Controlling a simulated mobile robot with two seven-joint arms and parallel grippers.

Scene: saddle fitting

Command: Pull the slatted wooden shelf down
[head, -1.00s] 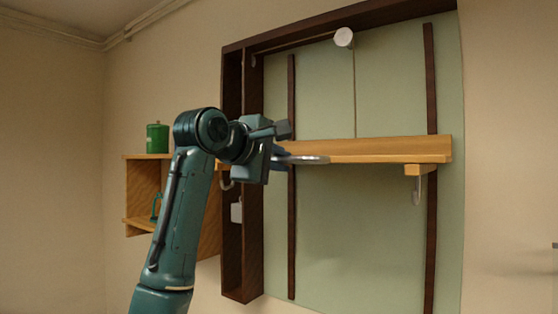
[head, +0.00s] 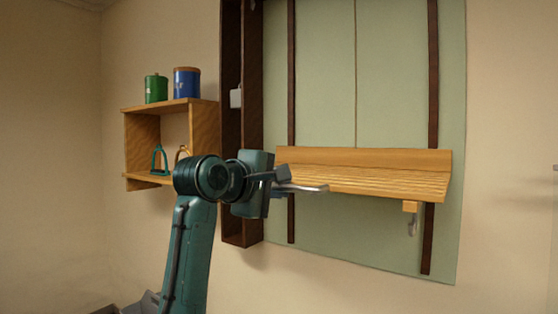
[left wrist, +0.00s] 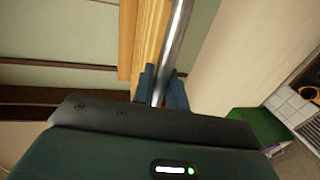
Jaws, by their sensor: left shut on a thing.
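The slatted wooden shelf (head: 372,180) is fixed level across the dark vertical rails on the pale green board, low on the board. A metal bar (head: 308,188) shows at its front left. My left gripper (head: 281,186) is at the shelf's left end and covers part of it. In the left wrist view, my left gripper (left wrist: 161,90) has its two dark blue fingers shut around the shiny metal bar (left wrist: 175,45), beside the wood of the shelf (left wrist: 150,38). My right gripper is not in view.
A small wall shelf (head: 135,140) at left holds a green canister (head: 156,88), a blue canister (head: 187,83) and two stirrup-like pieces. A hook (head: 411,226) hangs under the slatted shelf. Below is bare wall.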

